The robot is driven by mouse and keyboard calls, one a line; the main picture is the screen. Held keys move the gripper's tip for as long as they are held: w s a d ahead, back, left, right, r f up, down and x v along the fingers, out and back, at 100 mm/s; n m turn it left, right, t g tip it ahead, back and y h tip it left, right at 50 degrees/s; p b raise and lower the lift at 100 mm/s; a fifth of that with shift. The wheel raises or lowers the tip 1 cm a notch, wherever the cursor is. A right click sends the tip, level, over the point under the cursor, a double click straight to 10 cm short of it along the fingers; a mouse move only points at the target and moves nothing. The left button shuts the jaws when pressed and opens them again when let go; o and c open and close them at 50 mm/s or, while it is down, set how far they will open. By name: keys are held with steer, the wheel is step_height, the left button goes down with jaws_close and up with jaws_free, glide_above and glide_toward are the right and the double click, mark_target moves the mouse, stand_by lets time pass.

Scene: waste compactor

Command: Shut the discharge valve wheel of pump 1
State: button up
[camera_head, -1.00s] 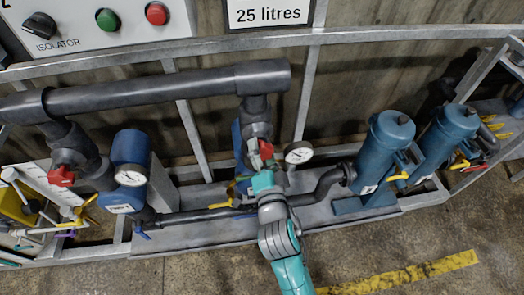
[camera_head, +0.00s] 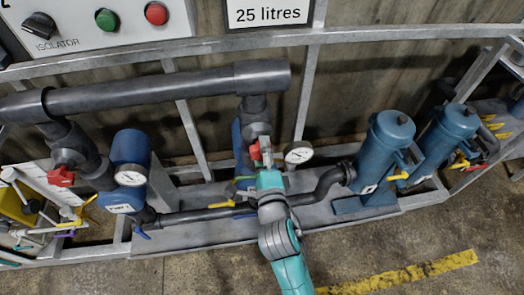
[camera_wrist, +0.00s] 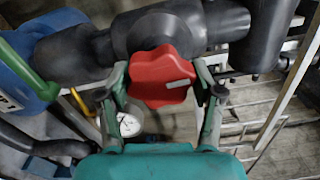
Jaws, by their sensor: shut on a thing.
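A red lobed valve wheel (camera_wrist: 163,77) fills the middle of the wrist view, on a dark pipe. My gripper (camera_wrist: 162,88) is shut on this wheel, one finger on each side of its rim. In the head view the same wheel (camera_head: 255,151) shows only in part behind my gripper (camera_head: 264,158), below the right end of the thick grey pipe. A second red wheel (camera_head: 61,177) is on the left branch, beside a blue pump (camera_head: 129,150) with a small white label. I cannot read the label for sure.
A round gauge (camera_head: 298,152) sits just right of my gripper. Two blue canisters (camera_head: 388,150) stand further right. The thick grey pipe (camera_head: 170,90) runs above. Yellow-handled levers (camera_head: 222,204) lie low in front. The floor in front is open.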

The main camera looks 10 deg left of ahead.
steer(key=shift+f+m, duration=0.15)
steer(key=shift+m, duration=0.35)
steer(key=o, duration=1.1)
steer(key=shift+o, duration=0.2)
steer(key=v, duration=1.2)
